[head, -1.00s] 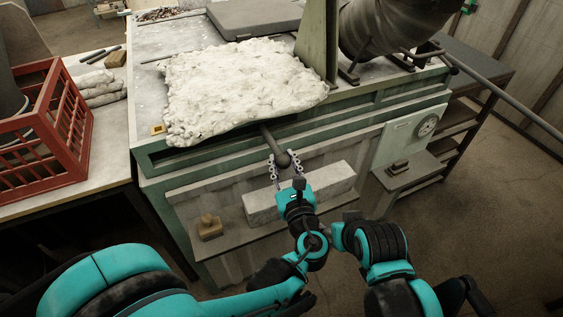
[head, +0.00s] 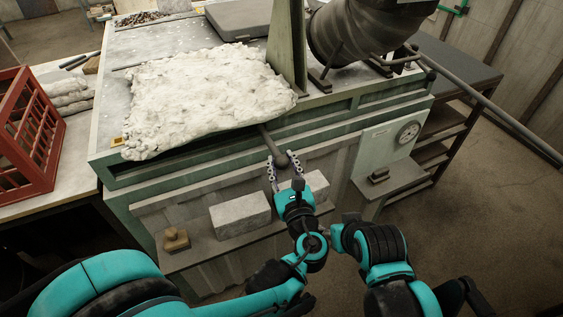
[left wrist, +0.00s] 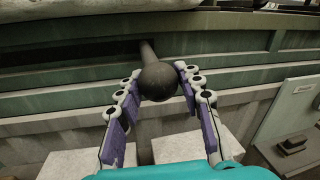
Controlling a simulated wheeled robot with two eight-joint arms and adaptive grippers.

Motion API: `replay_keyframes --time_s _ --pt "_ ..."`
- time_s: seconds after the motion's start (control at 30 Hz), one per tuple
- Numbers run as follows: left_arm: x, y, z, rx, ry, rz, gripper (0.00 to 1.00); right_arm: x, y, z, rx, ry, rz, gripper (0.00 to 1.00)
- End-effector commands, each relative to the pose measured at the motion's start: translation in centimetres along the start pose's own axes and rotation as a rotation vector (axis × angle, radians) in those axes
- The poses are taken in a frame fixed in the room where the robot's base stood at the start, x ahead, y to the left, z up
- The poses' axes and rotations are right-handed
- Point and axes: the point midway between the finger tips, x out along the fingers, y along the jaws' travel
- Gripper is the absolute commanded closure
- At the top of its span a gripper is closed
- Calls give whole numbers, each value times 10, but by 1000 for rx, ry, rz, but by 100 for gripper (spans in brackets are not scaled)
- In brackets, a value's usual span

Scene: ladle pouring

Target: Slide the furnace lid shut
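The dark handle rod ends in a round knob (head: 281,160), which sticks out of the long slot in the furnace's green front (head: 190,166). My left gripper (head: 281,164) has its fingers on both sides of the knob, shut on it. In the left wrist view the dark knob (left wrist: 158,82) sits between the two fingertips (left wrist: 158,72). The rod runs back into the slot under a white lumpy mass (head: 205,95) on the furnace top. The lid itself is hidden or cannot be told apart. My right gripper is not clearly visible.
Pale blocks (head: 240,215) and a small tan piece (head: 175,240) rest on the front ledge below the gripper. A gauge (head: 407,132) is on the front at right. A red crate (head: 35,130) stands at left. Open floor lies at right.

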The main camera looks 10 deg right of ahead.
Motion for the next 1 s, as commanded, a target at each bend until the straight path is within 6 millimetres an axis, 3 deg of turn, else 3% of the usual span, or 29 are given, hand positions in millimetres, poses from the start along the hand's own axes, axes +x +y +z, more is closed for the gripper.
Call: replay_keyframes --time_s 0.03,0.07,0.43,0.8,1.0 --pt "-1 -3 -1 -1 3 -8 51 0 0 0 0 0 0 44" --pt "-1 -3 -1 -1 2 -7 44 0 0 0 0 0 0 44" --pt "-6 -2 0 1 0 -5 44 0 0 0 0 0 0 44" --pt "-64 -4 -1 1 1 -8 44 0 0 0 0 0 0 44" --pt "-76 -3 -1 1 1 -6 44 0 0 0 0 0 0 44"
